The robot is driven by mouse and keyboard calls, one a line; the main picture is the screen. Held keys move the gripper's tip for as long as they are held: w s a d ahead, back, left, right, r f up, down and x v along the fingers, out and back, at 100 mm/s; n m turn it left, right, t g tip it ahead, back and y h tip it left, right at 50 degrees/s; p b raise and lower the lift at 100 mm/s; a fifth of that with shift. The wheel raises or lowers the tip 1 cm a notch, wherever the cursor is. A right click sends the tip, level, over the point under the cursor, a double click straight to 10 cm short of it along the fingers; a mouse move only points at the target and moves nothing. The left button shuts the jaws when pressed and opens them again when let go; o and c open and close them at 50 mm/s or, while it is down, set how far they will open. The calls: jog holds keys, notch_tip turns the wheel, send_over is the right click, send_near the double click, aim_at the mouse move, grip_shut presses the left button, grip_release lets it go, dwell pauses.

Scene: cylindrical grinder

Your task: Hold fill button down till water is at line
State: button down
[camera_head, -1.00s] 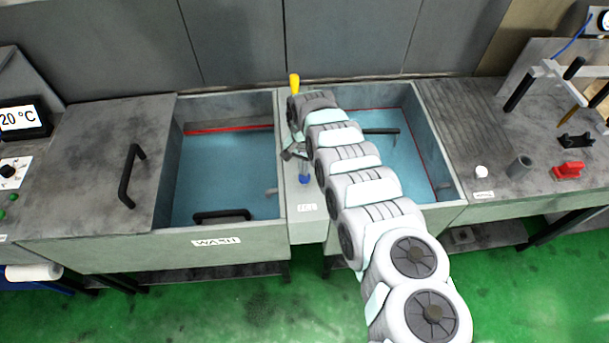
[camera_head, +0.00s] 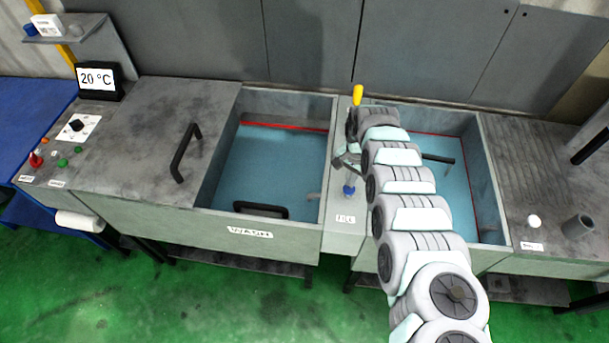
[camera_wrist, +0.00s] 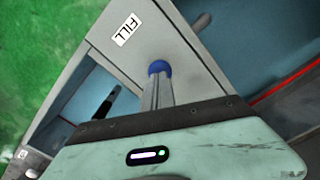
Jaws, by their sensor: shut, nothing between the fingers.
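The blue fill button (camera_head: 349,190) is on the strip between the two basins, by a label reading FILL (camera_wrist: 126,29). My gripper (camera_wrist: 157,84) is shut and empty, its fingertips right at the blue button (camera_wrist: 158,68) in the wrist view. I cannot tell whether they touch or press it. In the head view my gripper (camera_head: 350,176) is just above the button. The left basin, marked WASH (camera_head: 250,232), holds blue water (camera_head: 270,165). A red line (camera_head: 285,126) runs along its back wall, with the water surface at or close under it. The right basin also holds water (camera_head: 458,190) and has a red line.
A yellow-topped handle (camera_head: 357,95) stands behind my wrist. Black handles (camera_head: 186,152) are on the lid at left and inside the basin (camera_head: 260,210). A control panel (camera_head: 78,128) and a 20 °C display (camera_head: 98,79) are far left. A white knob (camera_head: 534,221) and grey cylinder (camera_head: 578,227) are at right.

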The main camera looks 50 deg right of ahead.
jog(key=shift+f, duration=0.15)
dwell(0.5)
jog(key=shift+f+b, duration=0.7)
jog(key=shift+f, duration=0.5)
jog(key=shift+r, duration=0.1)
dwell(5.3)
notch_tip(320, 180, up, 7)
jog(key=p, duration=0.8)
